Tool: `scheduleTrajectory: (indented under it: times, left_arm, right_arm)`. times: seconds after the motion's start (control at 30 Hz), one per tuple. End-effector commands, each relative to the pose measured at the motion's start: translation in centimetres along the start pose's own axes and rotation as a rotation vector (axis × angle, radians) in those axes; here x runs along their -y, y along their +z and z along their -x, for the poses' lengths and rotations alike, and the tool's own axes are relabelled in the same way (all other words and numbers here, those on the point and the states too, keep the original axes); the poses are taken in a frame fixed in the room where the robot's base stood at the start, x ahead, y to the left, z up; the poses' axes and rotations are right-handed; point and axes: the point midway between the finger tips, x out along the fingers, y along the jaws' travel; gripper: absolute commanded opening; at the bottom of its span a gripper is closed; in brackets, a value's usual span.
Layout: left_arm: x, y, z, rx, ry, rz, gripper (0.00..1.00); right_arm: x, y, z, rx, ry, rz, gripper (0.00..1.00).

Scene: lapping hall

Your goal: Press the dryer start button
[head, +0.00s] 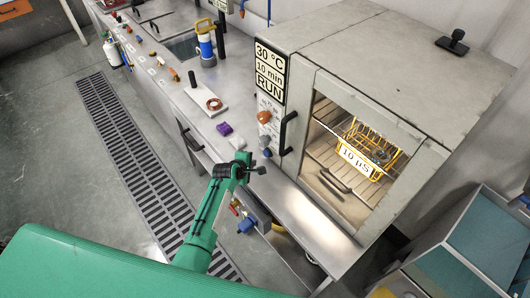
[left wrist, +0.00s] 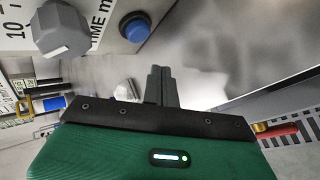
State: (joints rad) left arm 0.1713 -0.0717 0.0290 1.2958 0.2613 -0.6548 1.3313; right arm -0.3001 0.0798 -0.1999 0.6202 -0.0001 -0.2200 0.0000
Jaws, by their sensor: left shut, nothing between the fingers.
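The dryer (head: 350,45) is a large grey cabinet with a lit window. Its sign (head: 270,74) reads 30 °C, 10 min, RUN. Below the sign, the panel has an orange knob (head: 264,117), a grey knob (head: 264,144) and a blue button (head: 267,153) low down. In the left wrist view the blue button (left wrist: 135,27) sits in a dark ring beside the grey knob (left wrist: 60,31). My left gripper (head: 258,169) is shut and empty just below the blue button, apart from it. Its closed fingers (left wrist: 158,84) point up in the wrist view. My right gripper is not seen.
A yellow rack (head: 362,147) with a label stands inside the dryer. The door handle (head: 286,133) juts out right of the panel. Purple items (head: 237,142) and a board with a reddish ring (head: 213,104) lie on the steel bench. A floor grating (head: 130,155) runs in front.

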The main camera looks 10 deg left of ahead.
Motion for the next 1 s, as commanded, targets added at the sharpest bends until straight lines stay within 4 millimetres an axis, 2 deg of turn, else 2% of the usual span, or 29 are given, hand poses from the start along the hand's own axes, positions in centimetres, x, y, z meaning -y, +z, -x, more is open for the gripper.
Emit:
scheduleTrajectory:
  times: [0.03, 0.23, 1.0]
  left_arm:
    - [0.09, -0.30, 0.58, -0.001, 0.000, 0.001, 0.00]
    - [0.85, -1.01, 1.48, 0.000, 0.001, 0.000, 0.00]
    - [1.03, -1.09, 1.48, 0.000, 0.001, -0.001, 0.00]
  right_arm:
    - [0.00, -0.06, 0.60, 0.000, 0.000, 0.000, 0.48]
    - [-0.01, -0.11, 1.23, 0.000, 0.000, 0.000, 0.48]
    - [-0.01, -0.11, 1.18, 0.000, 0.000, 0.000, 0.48]
